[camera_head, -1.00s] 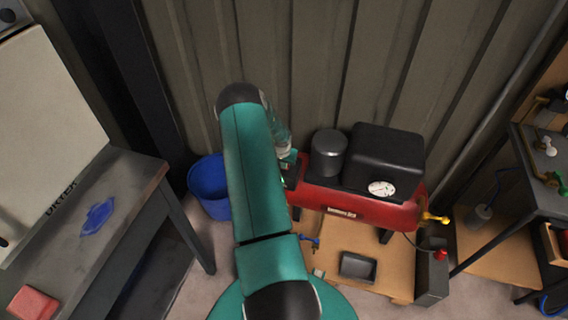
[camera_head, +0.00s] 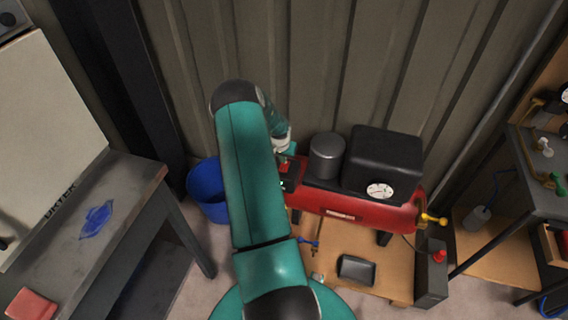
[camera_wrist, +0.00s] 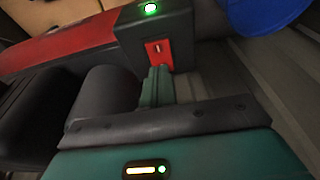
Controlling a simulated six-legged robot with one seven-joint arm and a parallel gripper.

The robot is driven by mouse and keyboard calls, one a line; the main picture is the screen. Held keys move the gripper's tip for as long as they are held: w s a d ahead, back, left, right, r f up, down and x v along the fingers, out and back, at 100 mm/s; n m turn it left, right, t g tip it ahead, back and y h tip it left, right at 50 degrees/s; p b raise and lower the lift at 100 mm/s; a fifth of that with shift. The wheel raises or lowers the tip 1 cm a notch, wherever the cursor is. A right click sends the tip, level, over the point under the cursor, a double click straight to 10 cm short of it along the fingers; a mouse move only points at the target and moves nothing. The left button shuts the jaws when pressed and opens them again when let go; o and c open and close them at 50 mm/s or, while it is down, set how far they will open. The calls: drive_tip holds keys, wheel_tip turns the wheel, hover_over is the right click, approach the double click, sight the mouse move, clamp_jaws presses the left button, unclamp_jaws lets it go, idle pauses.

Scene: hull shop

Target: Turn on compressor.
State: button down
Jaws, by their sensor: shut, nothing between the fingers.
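The compressor (camera_head: 385,215) has a red tank with a black motor housing, a grey cylinder and a round gauge, and stands against the wall in the head view. In the wrist view, its dark switch box (camera_wrist: 125,35) carries a lit green lamp (camera_wrist: 150,9) and a red switch (camera_wrist: 159,54). My gripper (camera_wrist: 158,72) is shut and empty, with its fingertips at the lower edge of the red switch; I cannot tell whether they touch it. In the head view my arm hides part of the compressor's left end.
A blue bucket (camera_head: 207,190) stands left of the compressor. A yellow-handled valve (camera_head: 433,219) sticks out at the compressor's right end, near a workbench (camera_head: 535,165).

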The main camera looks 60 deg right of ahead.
drive_tip(key=a+r, duration=0.5)
drive_tip(key=r, duration=0.4)
drive_tip(key=shift+s, duration=0.4)
drive_tip(key=shift+r, duration=0.1)
drive_tip(key=w+a+r+n+t+y, duration=0.1)
drive_tip(key=w+a+r+n, duration=0.1)
drive_tip(key=w+a+r, duration=0.5)
drive_tip(key=w+a+r+n+t, duration=0.1)
drive_tip(key=w+a+r+n, duration=0.15)
drive_tip(key=a+r, duration=0.75)
drive_tip(key=w+a+r+n+t+y, duration=0.1)
drive_tip(key=w+a+r+n+t, duration=0.15)
drive_tip(key=w+a+r, duration=0.5)
drive_tip(key=s+a+r+n, duration=0.2)
drive_tip(key=s+a+r, duration=0.15)
drive_tip(key=a, duration=0.55)
drive_tip(key=s+a+r+n, duration=0.2)
drive_tip(key=s+a+r, duration=0.15)
drive_tip(key=a, duration=0.45)
drive_tip(key=s+a+r+n, duration=0.4)
drive_tip(key=s+a+n, duration=0.1)
drive_tip(key=s+a, duration=0.5)
drive_tip(key=shift+s+a+t+y, duration=0.3)
drive_tip(key=shift+s+a+t, duration=0.05)
drive_tip(key=shift+a, duration=0.65)
